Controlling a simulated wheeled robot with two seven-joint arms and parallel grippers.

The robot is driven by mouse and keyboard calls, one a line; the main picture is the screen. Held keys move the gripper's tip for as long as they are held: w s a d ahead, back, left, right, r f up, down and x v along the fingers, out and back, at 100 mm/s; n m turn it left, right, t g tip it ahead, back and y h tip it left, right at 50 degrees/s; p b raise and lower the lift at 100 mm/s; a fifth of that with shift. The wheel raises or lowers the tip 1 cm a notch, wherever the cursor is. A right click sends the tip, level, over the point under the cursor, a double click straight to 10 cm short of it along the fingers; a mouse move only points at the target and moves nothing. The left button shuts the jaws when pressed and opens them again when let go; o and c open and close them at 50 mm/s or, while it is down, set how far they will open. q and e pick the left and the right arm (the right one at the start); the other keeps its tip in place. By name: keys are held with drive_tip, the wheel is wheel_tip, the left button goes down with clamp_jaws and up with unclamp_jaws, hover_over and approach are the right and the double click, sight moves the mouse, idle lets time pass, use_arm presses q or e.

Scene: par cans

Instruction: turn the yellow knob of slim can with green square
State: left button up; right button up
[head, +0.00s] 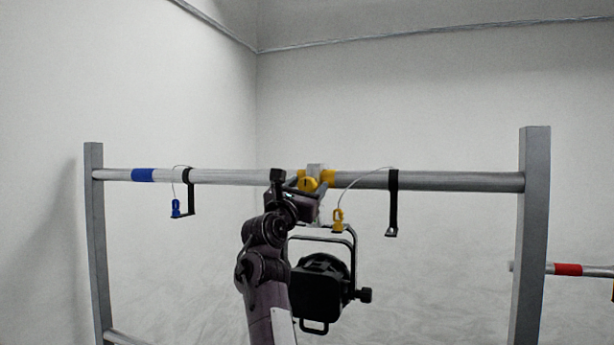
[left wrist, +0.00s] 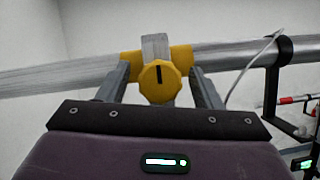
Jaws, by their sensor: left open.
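A black can (head: 320,287) hangs in its yoke below a grey horizontal bar in the head view. No green square shows on it from here. Above it, a yellow clamp with a round yellow knob (head: 307,184) sits on the bar. In the left wrist view the knob (left wrist: 158,82) faces me, with a dark upright mark. My left gripper (head: 300,190) is at the clamp in the head view. In the left wrist view its fingers (left wrist: 160,88) are open, one on each side of the knob, with gaps between. My right gripper is not in view.
The bar (head: 450,181) runs between two grey posts (head: 534,230). A blue clip (head: 176,209) and a yellow clip (head: 338,220) hang on thin cables. A black bracket (head: 393,200) hangs to the right. Another bar with a red band (head: 568,269) is at far right.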

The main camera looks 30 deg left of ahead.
use_arm(q)
drive_tip(key=shift+w+a+r, duration=0.1)
drive_tip(key=shift+w, duration=0.1)
drive_tip(key=c, duration=1)
